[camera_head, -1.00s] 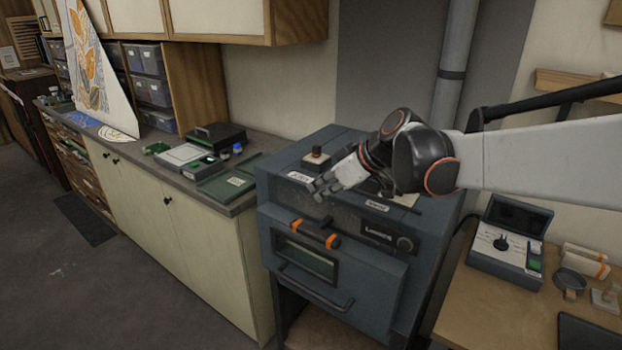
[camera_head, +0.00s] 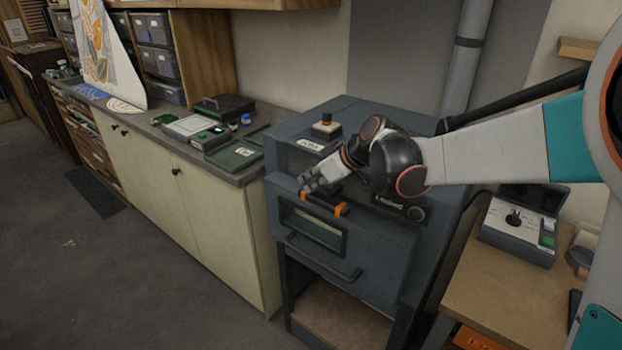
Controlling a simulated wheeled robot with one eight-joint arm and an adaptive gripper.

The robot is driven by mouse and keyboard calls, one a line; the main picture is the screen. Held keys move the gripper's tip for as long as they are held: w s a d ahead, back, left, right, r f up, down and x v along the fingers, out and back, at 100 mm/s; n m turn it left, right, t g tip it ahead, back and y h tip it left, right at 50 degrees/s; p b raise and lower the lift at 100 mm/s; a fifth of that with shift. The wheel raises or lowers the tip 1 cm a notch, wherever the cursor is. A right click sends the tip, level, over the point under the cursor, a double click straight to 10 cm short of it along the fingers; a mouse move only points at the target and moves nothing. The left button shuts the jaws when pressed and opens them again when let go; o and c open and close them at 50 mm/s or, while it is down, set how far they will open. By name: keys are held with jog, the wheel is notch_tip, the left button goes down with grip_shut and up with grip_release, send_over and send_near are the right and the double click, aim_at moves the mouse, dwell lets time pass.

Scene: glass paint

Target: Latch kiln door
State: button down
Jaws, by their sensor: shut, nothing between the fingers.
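The kiln (camera_head: 385,245) is a dark blue-grey box in the middle of the view. Its front door has a small window (camera_head: 315,229) and a long bar handle (camera_head: 322,266) below it. The latch (camera_head: 341,210) is a dark bar with orange pieces at its ends, above the window. My gripper (camera_head: 311,183) is shut and empty, just above the left part of the latch and partly in front of it. I cannot tell whether it touches the latch, or whether the door is fully closed.
A knob on a small box (camera_head: 326,128) sits on the kiln top. The counter (camera_head: 225,178) at left carries green trays and a dark case. A wooden table (camera_head: 490,275) with a control box (camera_head: 517,240) stands close at right. Open floor lies in front.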

aim_at(302, 189)
jog(key=shift+w+a+f+g+h+p, duration=0.25)
jog(key=shift+a+f+g+h+p, duration=0.05)
jog(key=shift+g+h+p, duration=0.35)
dwell(0.4)
jog(key=shift+w+a+f+h, duration=0.1)
jog(key=shift+a+h, duration=0.05)
jog(key=shift+h, duration=0.2)
jog(key=shift+w+a+f+g+h+p, duration=0.35)
jog(key=shift+f+g+h+p, duration=0.1)
jog(key=shift+g+h+p, duration=0.35)
jog(key=f+g+h, duration=0.1)
jog(key=h, duration=0.1)
jog(key=f+g+h, duration=0.1)
jog(key=g, duration=0.1)
jog(key=shift+w+a+f+h, duration=0.2)
jog(key=shift+a+f+h, duration=0.1)
jog(key=shift+a+h, duration=0.1)
jog(key=shift+d+f, duration=0.15)
jog(key=shift+f, duration=1.15)
jog(key=shift+s+d+f+b, duration=0.15)
jog(key=shift+f, duration=0.25)
jog(key=shift+s+d+f+b, duration=0.15)
jog(key=shift+f, duration=0.3)
